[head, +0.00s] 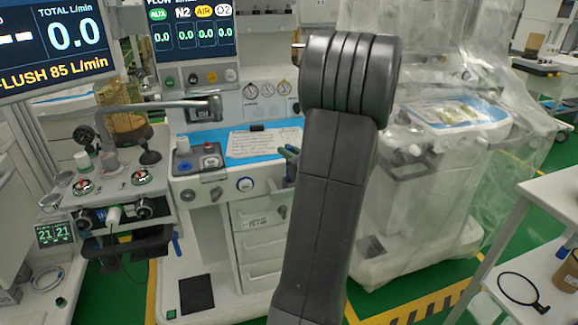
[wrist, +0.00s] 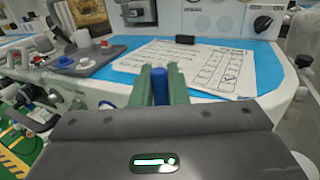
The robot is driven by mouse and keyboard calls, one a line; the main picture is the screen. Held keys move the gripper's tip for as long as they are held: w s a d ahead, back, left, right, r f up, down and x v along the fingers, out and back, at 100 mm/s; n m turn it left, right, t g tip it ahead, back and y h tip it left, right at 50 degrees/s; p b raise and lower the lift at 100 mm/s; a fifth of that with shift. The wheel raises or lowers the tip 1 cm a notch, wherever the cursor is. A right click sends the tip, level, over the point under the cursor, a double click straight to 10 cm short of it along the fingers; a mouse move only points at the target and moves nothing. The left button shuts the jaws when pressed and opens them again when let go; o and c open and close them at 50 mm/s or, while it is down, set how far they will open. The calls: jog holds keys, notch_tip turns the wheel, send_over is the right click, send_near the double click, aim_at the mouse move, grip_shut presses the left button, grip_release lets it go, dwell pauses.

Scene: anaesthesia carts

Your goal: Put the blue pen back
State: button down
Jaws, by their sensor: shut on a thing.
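The blue pen (wrist: 160,86) is between the green fingers of my gripper (wrist: 159,78) in the wrist view. The gripper is shut on it, in front of the blue worktop (wrist: 104,70) and the printed sheets (wrist: 185,62). Only a short blue part of the pen shows, so its full tilt and lower end are hidden. In the head view my gripper (head: 288,153) shows at the right end of the worktop (head: 214,138), mostly hidden by my arm. The sheet (head: 262,142) lies left of it.
A small black object (wrist: 185,39) sits at the top edge of the sheets. Knobs and a cup-like part (wrist: 66,61) stand left of the papers. A plastic-covered cart (head: 430,170) stands to the right, and a white table (head: 545,215) at far right.

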jog(key=shift+f+b, duration=0.3)
jog(key=shift+f, duration=1.3)
jog(key=shift+f, duration=0.25)
jog(key=c, duration=1.4)
grip_release()
jog(key=shift+r, duration=0.1)
jog(key=shift+r, duration=0.25)
jog(key=v, duration=1.2)
jog(key=shift+p, duration=0.3)
jog(key=shift+f, duration=0.1)
